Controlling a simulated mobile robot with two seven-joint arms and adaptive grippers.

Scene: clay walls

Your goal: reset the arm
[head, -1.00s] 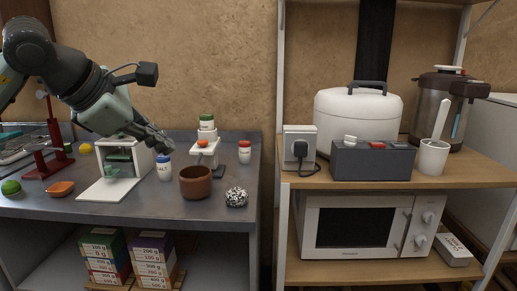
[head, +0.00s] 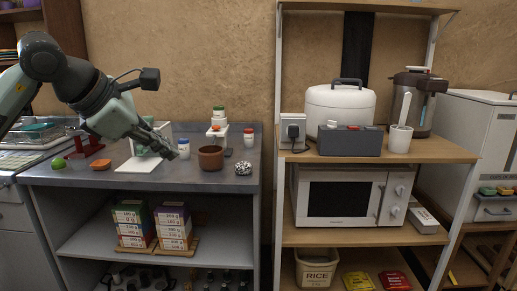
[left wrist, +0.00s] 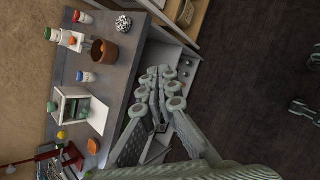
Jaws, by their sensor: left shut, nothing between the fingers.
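My left gripper (head: 170,152) reaches in from the left in the head view, in front of the grey counter (head: 100,178). In the left wrist view its fingers (left wrist: 160,100) lie together, shut and empty, beyond the counter's front edge. They touch nothing that I can see.
A brown pot (head: 211,158), a black-and-white ball (head: 243,168), a blue-lidded jar (head: 184,148) and a white open box (left wrist: 72,107) stand on the counter. At right, a wooden shelf holds a rice cooker (head: 340,104) and a microwave (head: 340,196). Dark floor (left wrist: 250,90) is clear.

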